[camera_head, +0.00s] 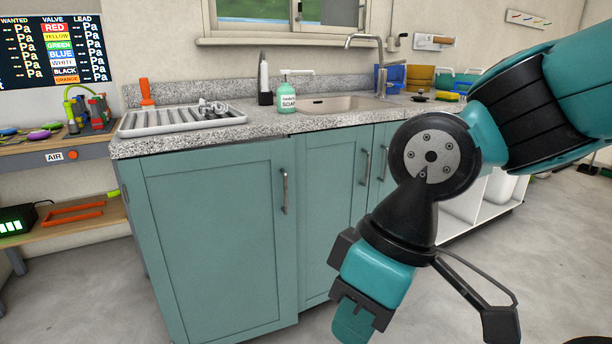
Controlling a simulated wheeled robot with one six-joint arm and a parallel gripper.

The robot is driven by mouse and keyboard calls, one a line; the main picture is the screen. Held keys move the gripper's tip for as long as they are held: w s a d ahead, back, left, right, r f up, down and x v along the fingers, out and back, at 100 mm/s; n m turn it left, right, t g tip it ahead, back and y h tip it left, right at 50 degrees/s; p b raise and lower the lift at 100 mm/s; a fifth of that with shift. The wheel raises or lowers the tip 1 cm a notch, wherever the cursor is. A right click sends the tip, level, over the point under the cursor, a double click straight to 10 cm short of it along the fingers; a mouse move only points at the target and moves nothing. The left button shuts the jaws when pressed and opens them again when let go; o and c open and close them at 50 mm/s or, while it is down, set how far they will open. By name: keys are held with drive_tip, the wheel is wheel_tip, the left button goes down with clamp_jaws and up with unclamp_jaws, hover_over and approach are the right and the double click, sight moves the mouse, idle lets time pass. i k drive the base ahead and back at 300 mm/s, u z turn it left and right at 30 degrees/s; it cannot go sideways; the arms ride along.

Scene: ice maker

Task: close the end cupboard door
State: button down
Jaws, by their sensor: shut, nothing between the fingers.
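The end cupboard door (215,240) is the large teal panel at the left end of the sink unit. Its upright metal handle (285,192) is near its right edge. The door's right edge looks slightly forward of the neighbouring door; I cannot tell whether it is fully shut. My gripper (352,322) hangs at the lower middle, pointing down, to the right of the end door and in front of the other doors. It is shut and empty, and looks apart from the end door. My arm hides part of the unit's right side.
Neighbouring teal doors (333,215) stand to the right. The speckled counter (240,130) overhangs the doors and holds a drying rack (180,118), soap bottle (287,98) and sink (345,103). A wooden shelf bench (50,150) is at left. Grey floor (85,290) is clear.

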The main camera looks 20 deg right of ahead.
sight(215, 227)
drive_tip(key=k, duration=0.3)
drive_tip(key=u, duration=1.2)
drive_tip(key=i, duration=0.65)
drive_tip(key=z, duration=1.05)
